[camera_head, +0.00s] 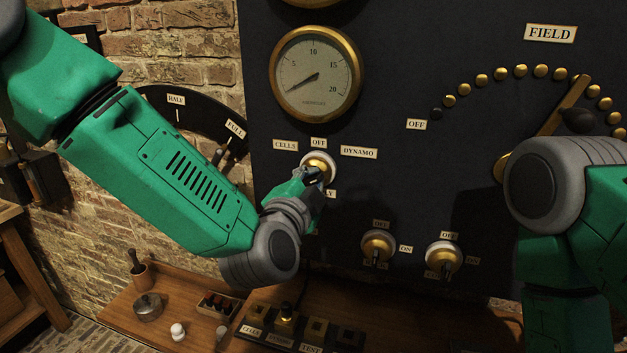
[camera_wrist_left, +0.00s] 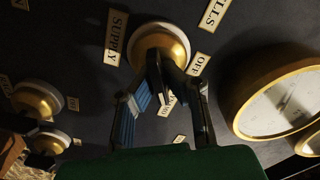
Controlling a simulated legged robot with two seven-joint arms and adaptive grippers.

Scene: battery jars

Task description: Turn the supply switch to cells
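The supply switch (camera_head: 317,163) is a round brass knob on a pale base on the dark panel. Labels CELLS (camera_head: 285,145), OFF (camera_head: 318,143) and DYNAMO (camera_head: 359,152) stand around its top. My left gripper (camera_head: 315,176) is at the switch from below. In the left wrist view, the brass dome (camera_wrist_left: 160,48) lies straight ahead, and the fingertips (camera_wrist_left: 164,76) come together on its dark handle. The fingers cover most of the handle, so I cannot tell exactly where it points. My right gripper is not in view; only my right arm shows.
A round gauge (camera_head: 316,73) sits above the switch. Two smaller switches (camera_head: 377,247) (camera_head: 443,257) are lower right. The FIELD lever (camera_head: 563,105) is at the right, near my right arm. A wooden bench (camera_head: 110,307) with jars and small items lies below.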

